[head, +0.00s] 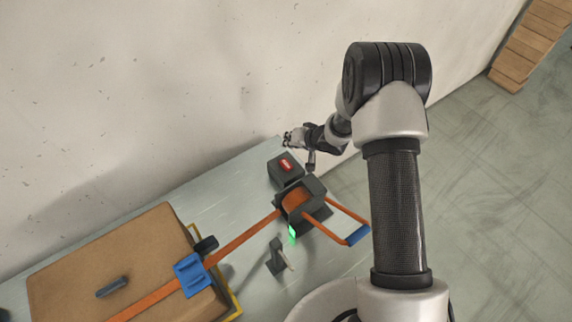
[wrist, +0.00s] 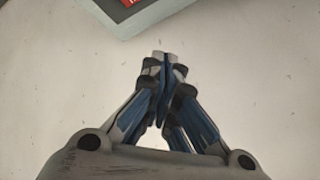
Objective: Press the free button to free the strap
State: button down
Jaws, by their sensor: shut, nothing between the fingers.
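A dark box (head: 284,174) with a red button (head: 286,165) on its top stands near the table's back edge in the head view. In the wrist view a corner of the dark box (wrist: 116,10) and a sliver of red (wrist: 131,2) show at the top edge. An orange strap (head: 245,238) runs from a dark reel housing (head: 310,190) to the lower left, over a brown carton. My gripper (head: 287,139) is just beyond the button box, apart from it. In the wrist view its fingertips (wrist: 163,58) meet, with nothing between them.
A blue buckle (head: 191,274) sits on the strap at the carton (head: 110,260). A green light (head: 292,233) glows below the reel housing. An orange loop with a blue grip (head: 357,235) extends right. A small dark stand (head: 276,258) is nearby. A pale wall (head: 130,90) rises behind the table.

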jog(key=b, duration=0.6)
send_over(288, 163)
notch_tip(288, 163, down, 7)
jog(key=shift+r, duration=0.15)
jog(key=shift+w+f+b, duration=0.1)
jog(key=shift+f+b, duration=0.4)
jog(key=shift+f, duration=0.2)
dwell(0.3)
jog(key=shift+f, duration=0.4)
jog(key=shift+f+b, duration=0.3)
jog(key=shift+f, duration=0.3)
dwell(0.6)
jog(key=shift+r, duration=0.1)
jog(key=shift+r+p, duration=0.9)
jog(key=shift+p, duration=0.2)
